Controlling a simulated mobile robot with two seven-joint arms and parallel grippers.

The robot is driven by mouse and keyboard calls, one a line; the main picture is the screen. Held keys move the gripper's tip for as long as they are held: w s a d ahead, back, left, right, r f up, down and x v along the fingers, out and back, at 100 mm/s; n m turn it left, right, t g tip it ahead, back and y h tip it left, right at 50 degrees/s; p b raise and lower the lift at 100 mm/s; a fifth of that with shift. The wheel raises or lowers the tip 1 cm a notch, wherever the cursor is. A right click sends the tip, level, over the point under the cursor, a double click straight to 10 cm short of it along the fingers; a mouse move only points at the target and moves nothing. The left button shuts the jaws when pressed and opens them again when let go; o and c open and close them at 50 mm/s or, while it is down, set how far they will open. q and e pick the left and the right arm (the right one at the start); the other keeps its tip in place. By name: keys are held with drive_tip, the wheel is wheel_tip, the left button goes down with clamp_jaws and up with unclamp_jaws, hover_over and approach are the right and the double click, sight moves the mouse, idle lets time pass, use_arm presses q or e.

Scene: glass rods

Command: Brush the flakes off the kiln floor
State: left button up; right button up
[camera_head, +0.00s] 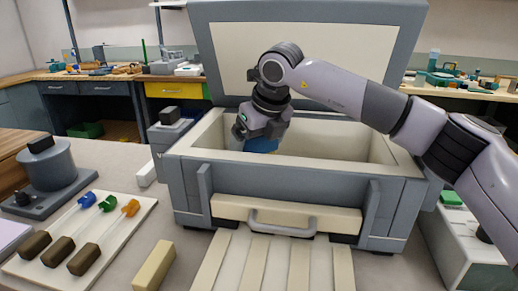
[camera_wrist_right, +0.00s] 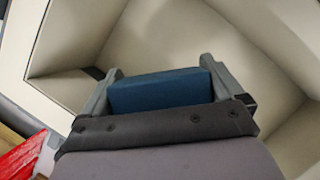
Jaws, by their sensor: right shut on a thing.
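The kiln (camera_head: 300,168) is a grey box with a cream lining and its lid stands open behind it. My right gripper (camera_head: 262,138) reaches down into the kiln's left part. It is shut on a blue block-like thing, perhaps the brush (camera_head: 262,145). In the right wrist view the blue thing (camera_wrist_right: 160,90) sits between the two fingers (camera_wrist_right: 160,85), with cream kiln walls around it. Its lower side and any bristles are hidden. In the head view the front wall hides the kiln floor, and I see no flakes in either view. My left gripper is not in view.
A white board (camera_head: 112,243) with several dark-handled, coloured-tip tools lies at the left. A cream bar (camera_head: 154,266) lies before the kiln. A slatted cream panel (camera_head: 275,268) extends from the kiln's front. A grey round device (camera_head: 52,170) stands far left; a pale box (camera_head: 462,235) stands right.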

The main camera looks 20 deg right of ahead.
drive_tip(key=shift+f, duration=0.2)
drive_tip(key=shift+r, duration=0.1)
drive_tip(key=shift+r, duration=0.25)
drive_tip(key=shift+r+p, duration=1.05)
drive_tip(key=shift+r, duration=0.2)
drive_tip(key=shift+d+f, duration=0.1)
